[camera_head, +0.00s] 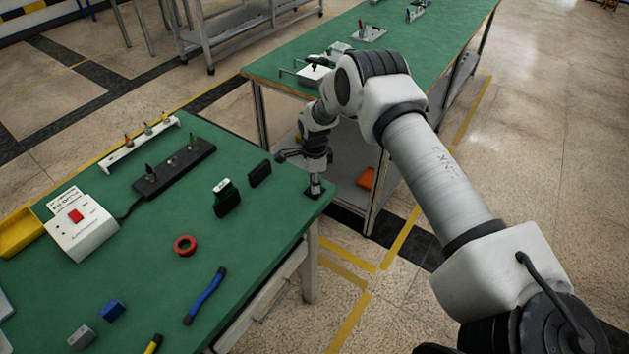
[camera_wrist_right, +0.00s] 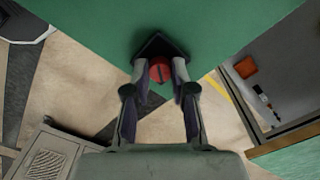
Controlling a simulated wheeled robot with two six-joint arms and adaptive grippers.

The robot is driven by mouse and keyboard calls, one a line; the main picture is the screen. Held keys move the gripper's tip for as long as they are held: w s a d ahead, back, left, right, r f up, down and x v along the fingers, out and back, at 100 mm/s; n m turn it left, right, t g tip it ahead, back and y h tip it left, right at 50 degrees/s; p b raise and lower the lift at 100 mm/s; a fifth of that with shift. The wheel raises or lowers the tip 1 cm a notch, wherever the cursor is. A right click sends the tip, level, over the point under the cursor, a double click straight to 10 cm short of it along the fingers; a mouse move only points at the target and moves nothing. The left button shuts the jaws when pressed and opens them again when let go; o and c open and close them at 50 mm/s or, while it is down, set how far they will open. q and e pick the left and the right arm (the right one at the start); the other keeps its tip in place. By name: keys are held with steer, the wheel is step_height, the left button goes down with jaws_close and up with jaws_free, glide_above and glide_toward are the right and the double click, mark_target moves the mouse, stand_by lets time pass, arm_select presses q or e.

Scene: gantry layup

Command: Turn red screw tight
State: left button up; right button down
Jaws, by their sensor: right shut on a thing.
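The red screw (camera_wrist_right: 160,69) shows in the right wrist view as a round slotted red head on a small black base (camera_wrist_right: 150,45). The base sits at the edge of the green table (camera_head: 268,225). My right gripper (camera_wrist_right: 161,75) has its two fingers on either side of the red head and is shut on it. In the head view my right gripper (camera_head: 315,178) points down over the black base (camera_head: 314,192) at the table's right corner, and the red head is hidden there. My left gripper is not in view.
Near the corner stand black blocks (camera_head: 260,173). A red tape ring (camera_head: 185,245), a blue-handled tool (camera_head: 205,296) and a white box with a red button (camera_head: 82,228) lie farther left. Another green-topped table (camera_head: 440,50) stands behind, across a floor gap.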

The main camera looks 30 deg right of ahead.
steer(key=m, duration=0.4)
steer(key=shift+s+f+m+p, duration=0.15)
steer(key=shift+m+p, duration=0.15)
steer(key=shift+p, duration=0.1)
steer(key=m, duration=0.4)
steer(key=shift+f+p, duration=0.1)
steer(key=shift+p, duration=0.3)
steer(key=shift+s+m, duration=0.1)
steer(key=shift+m, duration=0.2)
steer(key=c, duration=1)
jaws_free()
steer(key=shift+o, duration=0.2)
